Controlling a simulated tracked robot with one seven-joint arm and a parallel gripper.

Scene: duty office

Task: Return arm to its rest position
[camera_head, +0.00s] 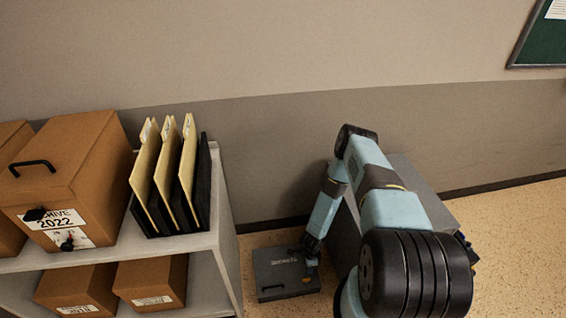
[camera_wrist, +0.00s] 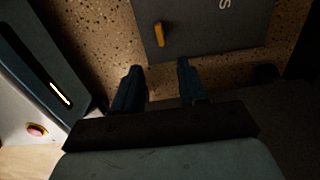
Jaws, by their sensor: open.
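My arm reaches forward and down in the head view, bent over a grey block. I cannot tell whether a finger touches the case.
A light shelf (camera_head: 228,215) stands at the left with brown archive boxes (camera_head: 75,180) and a rack of yellow folders (camera_head: 165,175). A wall (camera_head: 280,150) runs behind. Speckled floor (camera_head: 520,240) is free at the right.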

